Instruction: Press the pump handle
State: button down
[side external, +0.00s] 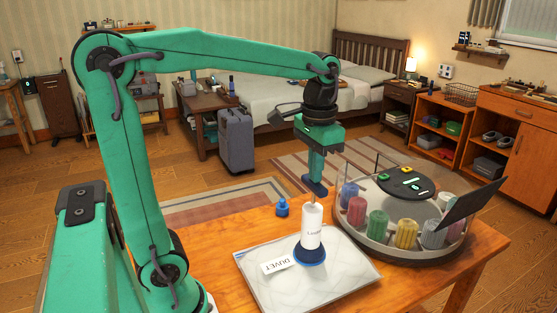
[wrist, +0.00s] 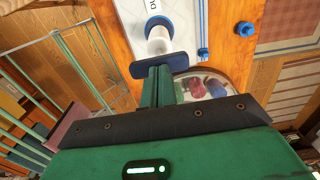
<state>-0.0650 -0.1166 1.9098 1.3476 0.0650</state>
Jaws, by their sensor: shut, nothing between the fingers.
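A white bottle (side external: 311,226) with a blue base (side external: 310,255) stands upright on a pale tray (side external: 345,281). In the wrist view the white bottle (wrist: 159,42) and its blue base (wrist: 158,21) lie just beyond my fingertips. My gripper (side external: 315,188) points down, its blue tips close above the bottle's top. It also shows in the wrist view (wrist: 150,67), shut and empty. The tips hide part of the bottle's top in the wrist view. No pump handle shows clearly, and I cannot tell if the tips touch the bottle.
A card reading DUVET (side external: 280,264) lies on the tray. A small blue item (side external: 282,207) stands on the wooden table (side external: 236,231) behind the bottle. A round carousel (side external: 408,255) with several coloured rolls and a raised dark panel (side external: 459,213) stands close at right.

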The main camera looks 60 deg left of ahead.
aim_at(314, 186)
notch_tip(314, 186, down, 4)
jog(key=shift+f, duration=0.1)
dwell(0.4)
notch_tip(314, 186, up, 14)
dwell(0.8)
jog(key=shift+s, duration=0.1)
dwell(0.9)
jog(key=s+d+f+t, duration=0.2)
jog(key=s+f+t, duration=0.3)
jog(key=s+f, duration=0.5)
notch_tip(314, 186, down, 3)
jog(key=shift+f+t, duration=0.1)
jog(key=shift+t, duration=0.2)
